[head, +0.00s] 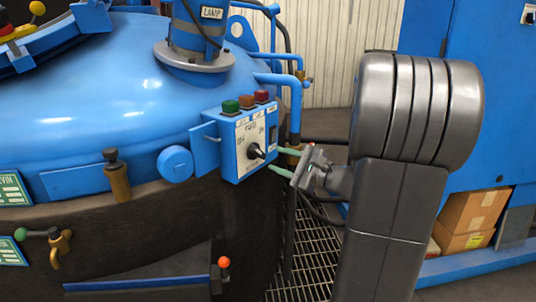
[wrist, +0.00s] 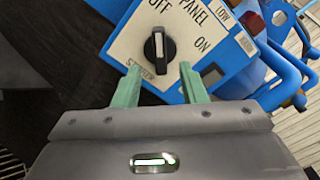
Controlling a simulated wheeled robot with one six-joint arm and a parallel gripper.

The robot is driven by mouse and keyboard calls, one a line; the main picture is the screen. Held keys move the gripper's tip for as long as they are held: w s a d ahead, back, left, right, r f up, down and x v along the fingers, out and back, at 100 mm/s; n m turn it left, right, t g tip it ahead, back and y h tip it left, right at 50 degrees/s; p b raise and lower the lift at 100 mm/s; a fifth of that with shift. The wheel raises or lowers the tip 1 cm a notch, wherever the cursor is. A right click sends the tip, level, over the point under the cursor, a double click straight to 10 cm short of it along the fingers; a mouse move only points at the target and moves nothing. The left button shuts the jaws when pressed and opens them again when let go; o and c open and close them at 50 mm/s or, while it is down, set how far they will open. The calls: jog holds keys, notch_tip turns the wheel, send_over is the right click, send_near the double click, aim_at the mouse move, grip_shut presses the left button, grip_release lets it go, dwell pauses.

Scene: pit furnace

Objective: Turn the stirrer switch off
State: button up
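The stirrer switch is a black rotary knob (wrist: 158,49) on the pale face of a blue control box (head: 226,149). In the wrist view its grip stands upright, with a white mark at its upper end toward the OFF lettering; ON is to its right. The knob also shows in the head view (head: 256,152). My gripper (head: 274,159) is in front of the panel. Its two green fingers (wrist: 159,72) are open, apart on either side of the knob's lower end. I cannot tell whether either touches it.
Green, brown and red buttons (head: 246,102) sit on top of the box. A blue furnace lid (head: 100,80) is to its left, with blue pipes (head: 285,80) behind. A blue cabinet (head: 505,120) and cardboard boxes (head: 472,212) are at right. Floor grating (head: 310,255) lies below.

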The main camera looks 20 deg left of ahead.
aim_at(261, 153)
jog(key=v, duration=0.7)
jog(key=shift+d+p, duration=0.2)
jog(key=shift+p, duration=0.25)
jog(key=b+x, duration=0.2)
jog(key=x, duration=1.2)
jog(key=shift+s, duration=0.1)
jog(key=shift+d, duration=0.1)
